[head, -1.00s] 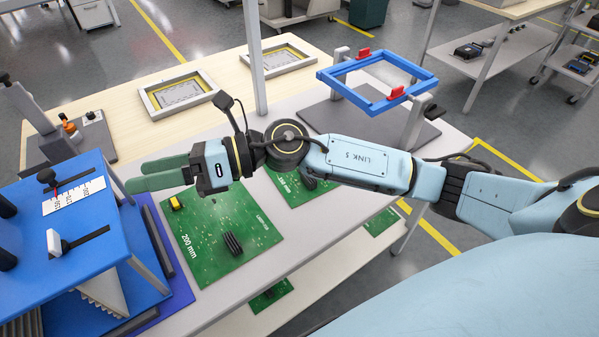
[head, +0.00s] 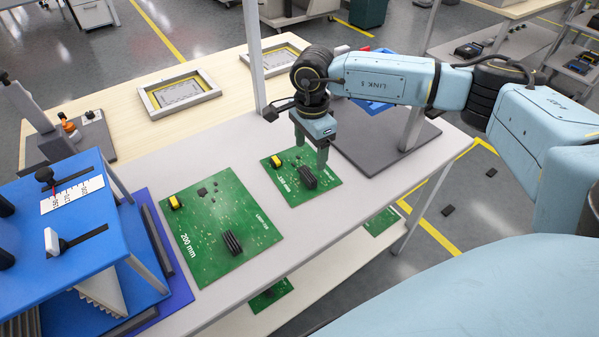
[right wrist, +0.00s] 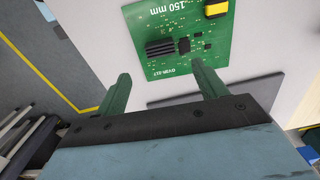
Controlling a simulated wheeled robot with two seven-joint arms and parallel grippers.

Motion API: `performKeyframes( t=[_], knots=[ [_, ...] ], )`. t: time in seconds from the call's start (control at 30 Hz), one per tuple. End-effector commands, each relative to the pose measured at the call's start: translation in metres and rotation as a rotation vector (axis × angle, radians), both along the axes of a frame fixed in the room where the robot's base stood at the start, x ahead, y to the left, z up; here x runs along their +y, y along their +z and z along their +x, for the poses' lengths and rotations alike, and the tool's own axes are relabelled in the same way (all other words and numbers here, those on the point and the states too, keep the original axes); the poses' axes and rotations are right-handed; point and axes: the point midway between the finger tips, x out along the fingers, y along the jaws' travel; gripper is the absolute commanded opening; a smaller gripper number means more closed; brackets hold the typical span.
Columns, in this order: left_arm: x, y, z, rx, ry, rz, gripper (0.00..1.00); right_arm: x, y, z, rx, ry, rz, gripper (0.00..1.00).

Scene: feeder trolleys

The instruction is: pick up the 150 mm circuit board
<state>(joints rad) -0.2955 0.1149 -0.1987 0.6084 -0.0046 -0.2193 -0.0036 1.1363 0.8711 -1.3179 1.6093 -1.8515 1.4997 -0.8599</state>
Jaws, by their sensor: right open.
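The 150 mm circuit board (head: 283,189) is green with a yellow part and a black finned block. It lies flat on the light table and also shows in the right wrist view (right wrist: 178,66), where its 150 mm label is readable. My right gripper (head: 311,156) points down over the far part of this board. In the right wrist view its two green fingers (right wrist: 160,72) are apart with nothing between them. Whether the fingertips touch the board cannot be told. My left gripper is not in view.
A larger green 200 mm board (head: 205,250) lies to the left on the same table. A blue stand (head: 85,235) is at the left edge. A dark grey mat (head: 375,158) and a blue frame (head: 372,105), partly behind my arm, are at the right.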

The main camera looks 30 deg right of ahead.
Motion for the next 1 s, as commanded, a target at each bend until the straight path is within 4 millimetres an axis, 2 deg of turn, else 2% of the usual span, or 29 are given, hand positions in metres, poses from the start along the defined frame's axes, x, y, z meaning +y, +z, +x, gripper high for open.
performKeyframes(
  t=[0.1, 0.27, 0.6, 0.9, 1.0],
  knots=[
    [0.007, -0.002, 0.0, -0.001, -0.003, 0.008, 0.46, 0.001, -0.019, 0.0, 0.001, 0.0, 0.002, 0.71],
    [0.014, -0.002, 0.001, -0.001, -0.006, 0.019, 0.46, 0.001, -0.028, 0.0, 0.0, -0.001, 0.002, 0.71],
    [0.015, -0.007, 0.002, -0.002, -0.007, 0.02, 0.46, 0.002, -0.074, 0.0, 0.001, -0.001, 0.003, 0.71],
    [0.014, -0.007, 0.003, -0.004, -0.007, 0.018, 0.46, 0.002, -0.079, 0.001, -0.001, -0.001, 0.004, 0.71],
    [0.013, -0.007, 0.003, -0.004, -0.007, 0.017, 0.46, 0.002, -0.078, 0.001, -0.001, -0.001, 0.004, 0.59]
  ],
)
